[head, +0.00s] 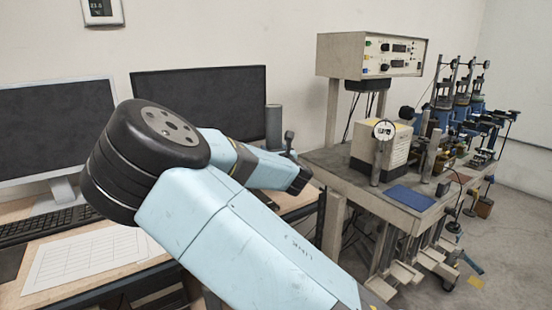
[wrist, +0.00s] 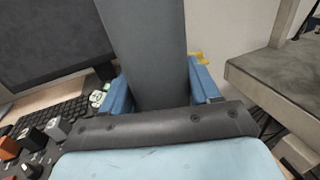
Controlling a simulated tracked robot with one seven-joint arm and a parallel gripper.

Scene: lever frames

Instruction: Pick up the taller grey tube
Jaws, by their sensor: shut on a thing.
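In the wrist view my gripper (wrist: 160,92) has its blue fingers on either side of a wide grey tube (wrist: 146,45), shut on it. The tube runs up out of the top of the picture, and its lower end is hidden behind the dark edge of my wrist. In the head view a grey upright tube (head: 273,125) shows beside the right monitor, its lower part hidden by my pale blue arm. I cannot tell for sure that it is the same tube. My fingers are not clear in the head view. No second tube can be made out.
Two monitors (head: 198,99) and a keyboard (head: 45,224) are on the wooden desk at left. A grey bench (head: 335,160) with an instrument box (head: 372,55) and several lever frames stands at right. Small coloured objects (wrist: 33,138) lie at the wrist view's lower left.

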